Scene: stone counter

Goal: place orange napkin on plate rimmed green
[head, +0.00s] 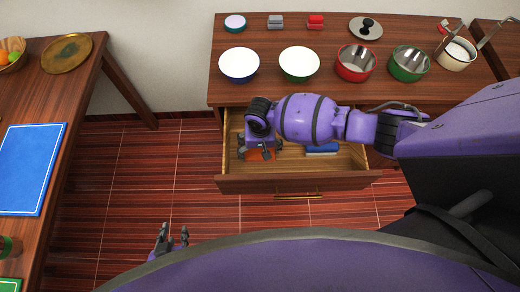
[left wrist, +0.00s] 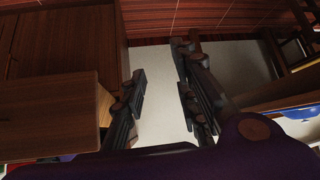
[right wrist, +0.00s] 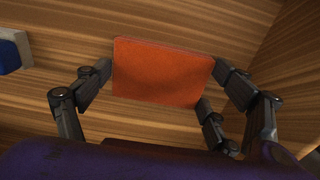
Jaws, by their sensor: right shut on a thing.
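The orange napkin (head: 262,155) is in the open drawer, partly hidden by my right arm in the head view. In the right wrist view the orange napkin (right wrist: 160,70) is between the fingers of my right gripper (right wrist: 157,92), which is shut on it. In the head view my right gripper (head: 256,150) is inside the drawer's left part. A white plate with a green rim (head: 299,62) is on the counter above the drawer, right of a white blue-rimmed one. My left gripper (head: 172,238) is open and empty over the floor; it also shows in the left wrist view (left wrist: 158,95).
The open drawer (head: 295,184) also holds a blue item (head: 322,149). A red pot (head: 356,63), a green pot (head: 408,64) and a lid (head: 366,28) stand on the counter (head: 270,88). A table (head: 74,100) with a blue board (head: 30,168) is at left.

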